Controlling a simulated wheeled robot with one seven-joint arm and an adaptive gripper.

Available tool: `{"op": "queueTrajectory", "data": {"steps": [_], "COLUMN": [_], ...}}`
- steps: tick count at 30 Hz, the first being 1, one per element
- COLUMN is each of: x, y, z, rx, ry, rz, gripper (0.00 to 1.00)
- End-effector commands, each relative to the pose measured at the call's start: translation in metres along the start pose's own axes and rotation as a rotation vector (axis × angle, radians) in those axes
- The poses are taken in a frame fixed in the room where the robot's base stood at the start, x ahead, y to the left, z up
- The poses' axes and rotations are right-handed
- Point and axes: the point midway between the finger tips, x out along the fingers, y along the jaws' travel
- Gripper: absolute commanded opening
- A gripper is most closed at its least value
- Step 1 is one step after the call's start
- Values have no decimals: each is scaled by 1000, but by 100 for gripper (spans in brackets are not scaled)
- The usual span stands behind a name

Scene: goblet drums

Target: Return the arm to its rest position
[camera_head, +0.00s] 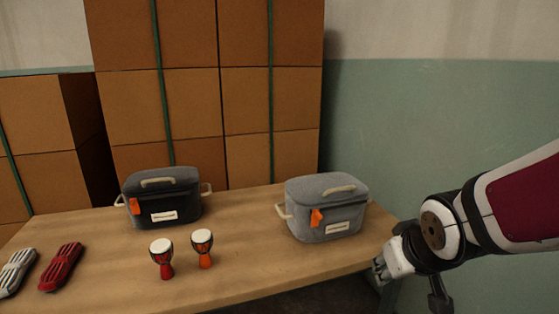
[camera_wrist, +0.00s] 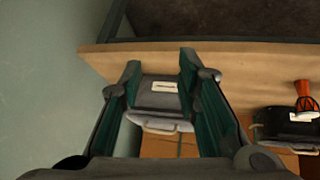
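My arm (camera_head: 515,200) reaches in from the right edge of the head view, beyond the table's right end. My gripper (camera_wrist: 160,68) is open in the wrist view, with its two green-lined fingers apart and nothing held. The light grey bag (camera_head: 325,222) stands on the table to the left of my arm, apart from it. The same grey bag shows beyond the fingers in the wrist view (camera_wrist: 155,98).
Two goblet drums (camera_head: 162,260) (camera_head: 204,250) stand upright on the wooden table (camera_head: 260,262). A dark bag (camera_head: 185,205) stands behind them. A red slotted object (camera_head: 61,267) and a white one (camera_head: 16,272) lie at left. Stacked boxes (camera_head: 190,90) rise behind; a wall (camera_head: 430,120) is at right.

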Motion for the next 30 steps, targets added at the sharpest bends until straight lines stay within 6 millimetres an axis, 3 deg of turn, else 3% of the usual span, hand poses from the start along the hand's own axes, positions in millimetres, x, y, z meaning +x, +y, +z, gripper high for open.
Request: {"op": "queueTrajectory", "data": {"steps": [1, 9, 22, 30], "x": [-18, -105, -199, -227], "y": [1, -12, -40, -31], "z": [12, 97, 191, 158], "rx": [18, 123, 188, 186], "ry": [-43, -326, -606, -569], "rz": [6, -17, -102, -98], "gripper": [30, 30, 30, 30]}}
